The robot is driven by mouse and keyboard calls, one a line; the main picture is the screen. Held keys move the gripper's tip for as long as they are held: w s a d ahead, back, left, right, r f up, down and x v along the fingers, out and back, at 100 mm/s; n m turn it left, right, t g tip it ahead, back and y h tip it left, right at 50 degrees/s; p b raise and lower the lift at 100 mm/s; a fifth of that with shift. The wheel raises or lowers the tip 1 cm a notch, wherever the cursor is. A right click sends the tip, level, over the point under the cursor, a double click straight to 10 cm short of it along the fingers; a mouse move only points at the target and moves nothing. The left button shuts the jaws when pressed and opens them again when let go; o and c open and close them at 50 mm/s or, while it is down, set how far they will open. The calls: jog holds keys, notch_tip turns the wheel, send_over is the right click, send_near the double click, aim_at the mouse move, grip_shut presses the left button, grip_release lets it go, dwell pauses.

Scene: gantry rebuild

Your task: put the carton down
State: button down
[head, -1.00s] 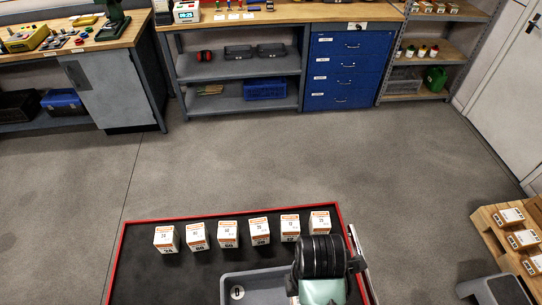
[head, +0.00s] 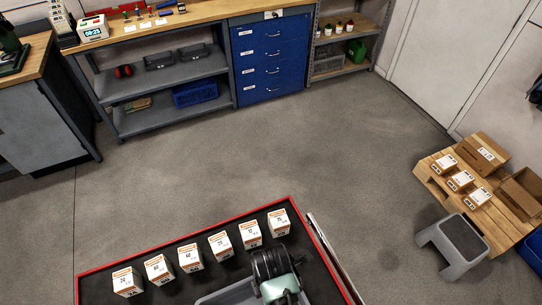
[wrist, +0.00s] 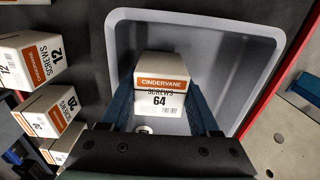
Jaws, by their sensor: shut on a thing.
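My gripper (wrist: 160,108) is shut on a white and orange carton (wrist: 160,92) marked Cindervane screws 64, its blue fingers on either side of it. In the wrist view the carton is over the inside of a grey bin (wrist: 258,50); I cannot tell whether it touches the floor of the bin. In the head view my wrist hides the carton and much of the bin (head: 222,294).
A row of several similar cartons (head: 190,257) stands on the black, red-edged top (head: 150,262) beside the bin. On the right are a grey step stool (head: 455,245) and a wooden pallet (head: 432,185) with cartons and brown boxes. The floor beyond is clear.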

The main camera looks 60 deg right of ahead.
jog(key=shift+f, duration=0.2)
jog(key=shift+f, duration=0.1)
jog(key=shift+c, duration=2)
grip_release()
notch_tip(320, 180, up, 12)
jog(key=shift+r+b, duration=0.2)
jog(key=shift+b, duration=0.35)
jog(key=shift+w, duration=0.1)
